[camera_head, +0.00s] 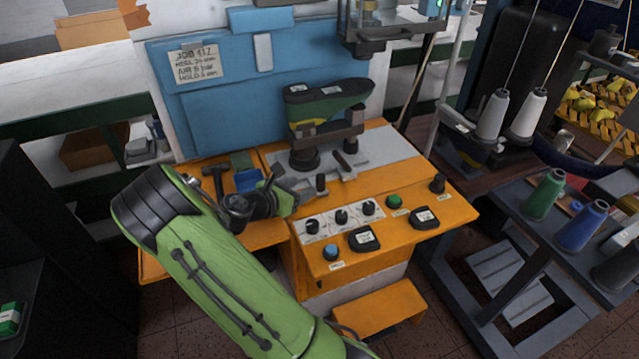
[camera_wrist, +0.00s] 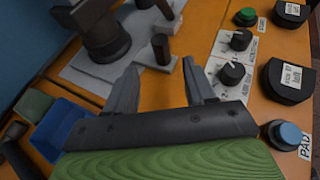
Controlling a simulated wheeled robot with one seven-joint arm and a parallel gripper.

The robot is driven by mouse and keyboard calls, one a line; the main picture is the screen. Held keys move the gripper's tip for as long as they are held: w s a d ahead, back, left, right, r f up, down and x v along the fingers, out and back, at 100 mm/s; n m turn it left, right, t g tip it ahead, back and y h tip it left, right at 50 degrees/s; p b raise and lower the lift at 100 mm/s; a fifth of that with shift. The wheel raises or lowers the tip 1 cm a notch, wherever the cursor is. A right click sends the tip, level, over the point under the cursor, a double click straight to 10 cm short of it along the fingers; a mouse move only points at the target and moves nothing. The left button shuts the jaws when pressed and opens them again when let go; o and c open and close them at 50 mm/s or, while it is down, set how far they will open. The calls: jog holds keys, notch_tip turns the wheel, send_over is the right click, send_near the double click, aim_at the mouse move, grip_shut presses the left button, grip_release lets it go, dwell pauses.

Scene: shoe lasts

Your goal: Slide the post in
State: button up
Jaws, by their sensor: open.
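The last post's round dark base (camera_head: 304,158) stands on the grey plate of the orange bench, with a green and black shoe last (camera_head: 330,100) above it. The base also shows in the wrist view (camera_wrist: 106,36). A short upright dark peg (camera_head: 321,184) stands on a grey piece in front of it; it also shows in the wrist view (camera_wrist: 160,48). My gripper (camera_head: 296,184) is open and empty, close to the peg. In the wrist view its fingers (camera_wrist: 160,68) are apart, with the peg just beyond the gap. I cannot tell which part slides.
Dark knobs (camera_head: 341,216), a green button (camera_head: 394,201) and a blue button (camera_head: 330,252) line the bench front, right of my gripper. A blue tray (camera_head: 248,180) and a hammer (camera_head: 215,180) lie to the left.

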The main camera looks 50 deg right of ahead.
aim_at(324, 179)
jog(key=b+x, duration=0.2)
jog(key=x, duration=0.9)
jog(key=shift+d+f, duration=0.25)
jog(key=shift+d, duration=0.05)
jog(key=shift+c, duration=0.3)
jog(key=shift+s, duration=0.1)
grip_shut()
